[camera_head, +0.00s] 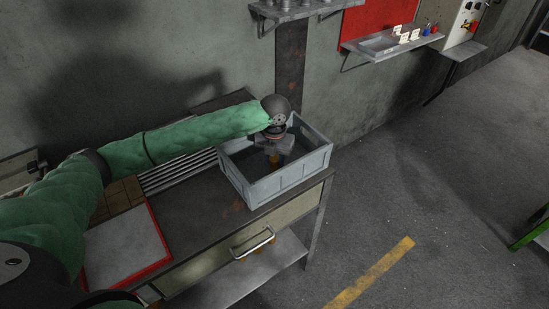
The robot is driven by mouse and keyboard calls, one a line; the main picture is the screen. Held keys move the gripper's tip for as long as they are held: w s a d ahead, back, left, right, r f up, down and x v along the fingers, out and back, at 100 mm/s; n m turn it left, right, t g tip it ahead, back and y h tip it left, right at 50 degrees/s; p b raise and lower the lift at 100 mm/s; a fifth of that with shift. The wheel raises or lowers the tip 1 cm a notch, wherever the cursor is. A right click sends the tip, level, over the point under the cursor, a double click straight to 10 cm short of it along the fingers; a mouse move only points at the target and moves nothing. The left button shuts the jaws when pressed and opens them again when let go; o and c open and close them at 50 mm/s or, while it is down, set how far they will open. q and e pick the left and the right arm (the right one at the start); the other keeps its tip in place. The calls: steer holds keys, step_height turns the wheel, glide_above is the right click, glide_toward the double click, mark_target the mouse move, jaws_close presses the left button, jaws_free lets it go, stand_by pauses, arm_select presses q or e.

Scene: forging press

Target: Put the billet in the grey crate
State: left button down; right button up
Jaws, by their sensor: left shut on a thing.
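The grey crate (262,190) stands on the right end of the dark workbench. My left arm reaches in from the left in a green sleeve, and my left gripper (273,154) points down inside the crate's opening. It is shut on the billet (273,162), a small orange-brown piece that shows just below the fingers. The billet is within the crate's walls; I cannot tell whether it touches the crate floor. My right gripper is not in view.
The workbench (190,235) has a drawer with a handle (253,242) and a lower shelf. A red-edged white board (125,245) lies at its left. Wall shelves (385,42) hang behind. The floor to the right is open, with a yellow stripe (370,275).

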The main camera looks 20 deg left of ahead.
mark_target(275, 158)
arm_select(q)
steer(key=c, duration=1)
jaws_free()
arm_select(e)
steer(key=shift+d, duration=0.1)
arm_select(q)
steer(key=shift+r, duration=0.4)
steer(key=shift+r+b, duration=2)
steer(key=shift+r, duration=3.7)
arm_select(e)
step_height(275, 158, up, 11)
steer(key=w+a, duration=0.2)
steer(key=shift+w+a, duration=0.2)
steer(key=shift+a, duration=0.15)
